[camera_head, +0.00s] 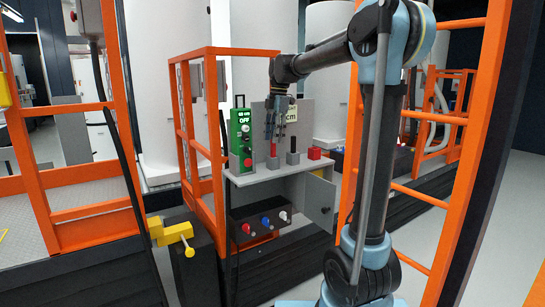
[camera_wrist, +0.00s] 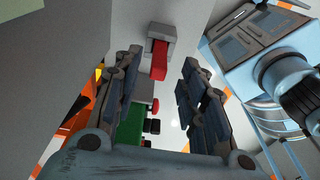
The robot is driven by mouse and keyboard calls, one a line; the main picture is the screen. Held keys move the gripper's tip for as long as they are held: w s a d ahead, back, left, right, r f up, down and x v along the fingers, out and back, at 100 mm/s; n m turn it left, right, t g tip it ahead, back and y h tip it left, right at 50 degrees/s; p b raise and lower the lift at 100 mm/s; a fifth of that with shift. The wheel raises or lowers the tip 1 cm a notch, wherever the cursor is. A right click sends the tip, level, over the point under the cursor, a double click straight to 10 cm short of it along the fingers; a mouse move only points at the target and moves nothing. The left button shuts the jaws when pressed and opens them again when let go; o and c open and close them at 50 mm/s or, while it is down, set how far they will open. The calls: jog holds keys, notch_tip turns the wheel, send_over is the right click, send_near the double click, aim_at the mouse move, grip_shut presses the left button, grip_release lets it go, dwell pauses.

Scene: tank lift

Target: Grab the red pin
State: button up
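The red pin (camera_head: 274,150) stands upright in a small grey block (camera_head: 272,164) on the grey shelf (camera_head: 255,176). In the wrist view the red pin (camera_wrist: 159,60) shows between the finger lines, with its grey holder (camera_wrist: 160,32) behind it. My gripper (camera_head: 272,133) is above the pin in the head view, pointing down. In the wrist view my gripper (camera_wrist: 162,62) is open, with clear gaps between both fingers and the pin. I cannot tell how far the fingertips reach along the pin.
A green control box (camera_head: 241,130) with a red button stands left of the pin. A grey block with a dark pin (camera_head: 293,146) and a red block (camera_head: 314,153) stand to the right. Orange railings (camera_head: 199,130) flank the shelf, and a cabinet door (camera_head: 321,200) hangs open below.

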aim_at(273, 147)
jog(key=shift+s+a+f, duration=0.1)
jog(key=shift+a+f, duration=0.05)
jog(key=shift+f, duration=1.15)
jog(key=shift+a+f, duration=0.1)
jog(key=shift+f, duration=1.15)
grip_shut()
